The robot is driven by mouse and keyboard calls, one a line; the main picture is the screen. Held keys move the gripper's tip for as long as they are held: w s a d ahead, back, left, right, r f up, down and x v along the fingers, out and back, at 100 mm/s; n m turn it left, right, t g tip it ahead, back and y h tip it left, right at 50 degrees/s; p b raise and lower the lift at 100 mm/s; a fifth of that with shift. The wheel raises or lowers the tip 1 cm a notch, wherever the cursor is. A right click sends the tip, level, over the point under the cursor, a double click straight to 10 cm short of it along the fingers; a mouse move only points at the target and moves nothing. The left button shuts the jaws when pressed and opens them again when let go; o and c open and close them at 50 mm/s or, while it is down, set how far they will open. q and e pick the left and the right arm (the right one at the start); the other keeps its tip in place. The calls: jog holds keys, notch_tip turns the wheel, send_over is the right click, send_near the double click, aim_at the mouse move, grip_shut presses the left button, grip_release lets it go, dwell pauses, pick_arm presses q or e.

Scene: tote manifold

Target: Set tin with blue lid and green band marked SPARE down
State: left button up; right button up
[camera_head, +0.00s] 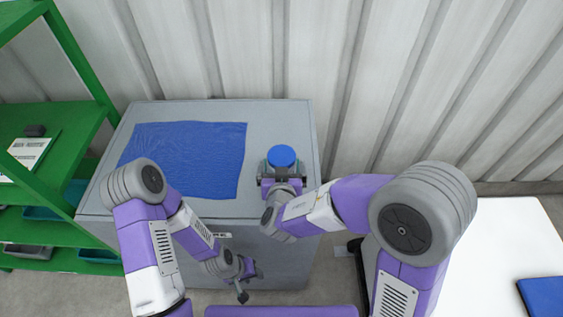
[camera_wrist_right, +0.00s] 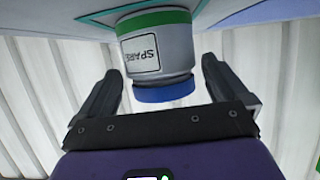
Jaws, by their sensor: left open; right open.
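The tin with the blue lid (camera_head: 281,156) is upright on the grey cabinet top, right of the blue cloth. In the right wrist view the tin (camera_wrist_right: 158,55) appears upside down, with its green band, SPARE label and blue lid. My right gripper (camera_head: 281,172) is at the tin; in the wrist view its open fingers (camera_wrist_right: 161,72) stand on either side of the tin, with visible gaps. My left gripper (camera_head: 245,277) is open and empty, low in front of the cabinet.
The grey cabinet (camera_head: 270,115) has a blue cloth (camera_head: 205,165) spread over its left and middle top. A green shelf rack (camera_head: 75,120) stands at the left. A corrugated wall rises behind. A white table (camera_head: 490,240) with a blue item (camera_head: 543,296) is at the right.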

jog(key=v, duration=0.8)
jog(key=shift+s, duration=0.3)
jog(key=shift+r, duration=0.1)
